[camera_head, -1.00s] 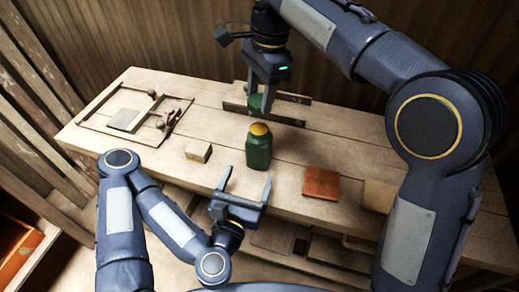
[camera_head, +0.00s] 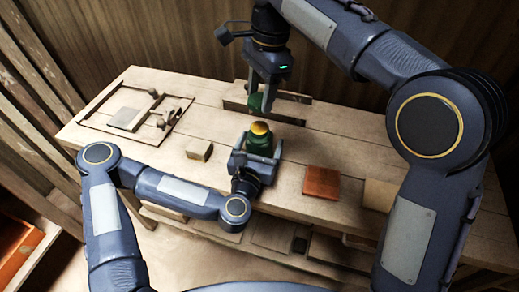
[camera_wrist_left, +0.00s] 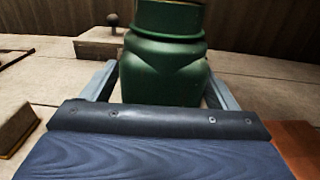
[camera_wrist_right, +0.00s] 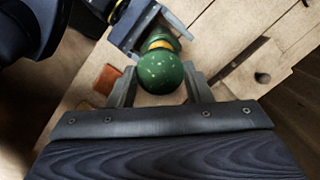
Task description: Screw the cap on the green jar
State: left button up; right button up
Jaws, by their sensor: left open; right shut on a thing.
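The green jar (camera_head: 261,142) stands upright on the wooden bench, with a yellow-orange top. My left gripper (camera_head: 258,148) is open, with one finger on each side of the jar's body; the left wrist view shows the jar (camera_wrist_left: 165,72) between the fingers. My right gripper (camera_head: 263,88) is shut on the round green cap (camera_head: 257,103), held above and behind the jar. In the right wrist view the speckled cap (camera_wrist_right: 160,72) sits between the fingertips and hides part of the jar below, whose yellow top (camera_wrist_right: 160,43) shows past it.
A pale wooden block (camera_head: 199,150) lies left of the jar. A red-brown tile (camera_head: 321,182) and a tan block (camera_head: 380,194) lie to the right. A framed fixture (camera_head: 125,118) with small knobs is at the bench's left end. Bare bench separates these.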

pick_arm(q)
jog(key=c, duration=1.5)
pick_arm(e)
send_over(259, 128)
jog(key=shift+w+d+f, duration=0.1)
jog(key=shift+d+f, duration=0.05)
jog(key=shift+f, duration=2.35)
jog(key=shift+f, duration=0.85)
jog(key=shift+f, duration=0.55)
